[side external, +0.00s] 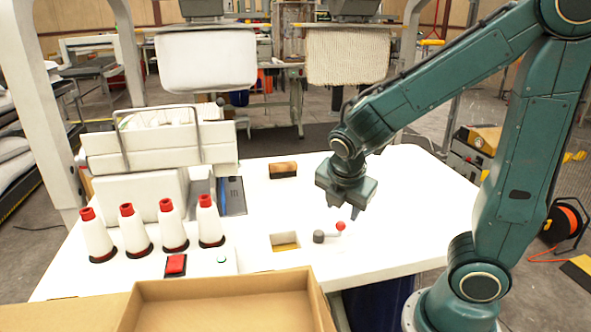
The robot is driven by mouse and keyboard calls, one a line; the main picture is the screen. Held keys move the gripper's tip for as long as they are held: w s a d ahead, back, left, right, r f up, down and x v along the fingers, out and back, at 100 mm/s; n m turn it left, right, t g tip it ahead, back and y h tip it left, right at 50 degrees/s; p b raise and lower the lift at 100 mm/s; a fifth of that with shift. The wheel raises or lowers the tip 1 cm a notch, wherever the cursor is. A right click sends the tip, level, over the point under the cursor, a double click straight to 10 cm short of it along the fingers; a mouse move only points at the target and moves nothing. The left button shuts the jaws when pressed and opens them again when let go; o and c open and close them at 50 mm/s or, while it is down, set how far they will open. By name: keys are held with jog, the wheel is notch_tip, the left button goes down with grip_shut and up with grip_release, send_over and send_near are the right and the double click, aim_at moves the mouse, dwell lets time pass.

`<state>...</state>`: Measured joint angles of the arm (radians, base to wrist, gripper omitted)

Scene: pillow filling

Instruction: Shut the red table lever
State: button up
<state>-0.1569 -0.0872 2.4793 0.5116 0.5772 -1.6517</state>
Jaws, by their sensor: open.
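The red table lever shows as a small red knob (340,226) on a light arm beside a dark grey round piece (318,237), on the white table near its front right. My gripper (342,211) points down just above and slightly behind the red knob. It is open, with nothing seen between its fingers. At this size I cannot tell whether a finger touches the knob.
A rectangular cutout (285,242) lies left of the lever. Several white cones with red tops (128,228), a red button (175,265) and a white machine (160,150) stand left. A cardboard box (225,292) is in front. The right of the table (425,200) is clear.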

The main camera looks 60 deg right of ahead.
jog(key=shift+v, duration=2.35)
jog(key=m+g+y, duration=0.1)
jog(key=m+g, duration=0.4)
jog(key=m, duration=0.9)
send_near(340, 222)
notch_tip(340, 222, up, 2)
jog(key=w, duration=0.1)
jog(key=shift+a+r, duration=0.15)
jog(key=shift+a, duration=0.25)
jog(key=x, duration=1.3)
jog(key=shift+s+f, duration=0.3)
jog(key=shift+f, duration=0.05)
